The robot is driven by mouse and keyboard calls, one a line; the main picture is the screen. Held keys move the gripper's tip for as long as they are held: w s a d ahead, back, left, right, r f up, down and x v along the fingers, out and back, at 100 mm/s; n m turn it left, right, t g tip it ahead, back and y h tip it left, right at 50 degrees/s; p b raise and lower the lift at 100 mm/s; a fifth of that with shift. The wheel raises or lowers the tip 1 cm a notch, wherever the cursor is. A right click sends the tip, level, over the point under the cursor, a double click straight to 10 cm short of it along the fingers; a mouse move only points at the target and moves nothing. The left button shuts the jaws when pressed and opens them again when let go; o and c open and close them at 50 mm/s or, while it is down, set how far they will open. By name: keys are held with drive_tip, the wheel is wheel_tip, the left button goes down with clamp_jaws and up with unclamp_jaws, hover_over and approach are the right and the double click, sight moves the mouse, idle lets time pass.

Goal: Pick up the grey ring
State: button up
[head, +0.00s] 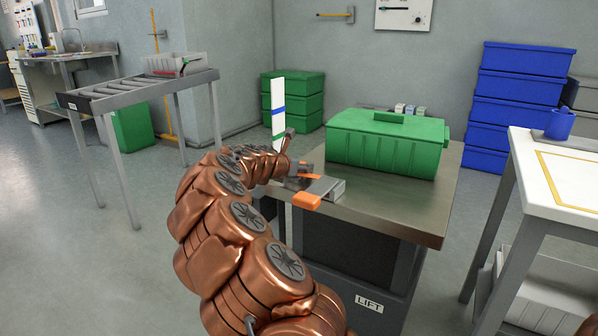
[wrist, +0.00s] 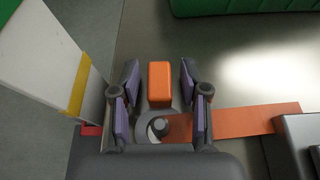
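My gripper (wrist: 160,78) is open, with its two purple-padded fingers apart in the wrist view. A grey ring (wrist: 143,130) lies low between the finger bases, partly hidden by the gripper body; a dark round knob (wrist: 159,126) shows at its right side. An orange block (wrist: 158,85) shows between the fingers, with a gap on each side. No contact with the ring is visible. In the head view my gripper (head: 284,168) is over the left part of the steel lift table (head: 400,207); I cannot make out the ring there.
A white post (head: 278,105) with coloured bands stands close left of my gripper. A green lidded box (head: 385,148) takes up the table's back. A grey block (head: 330,188) with an orange end (head: 306,201) sits in front. The table's right front is bare.

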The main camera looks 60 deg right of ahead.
clamp_jaws()
drive_tip(key=shift+r, duration=0.1)
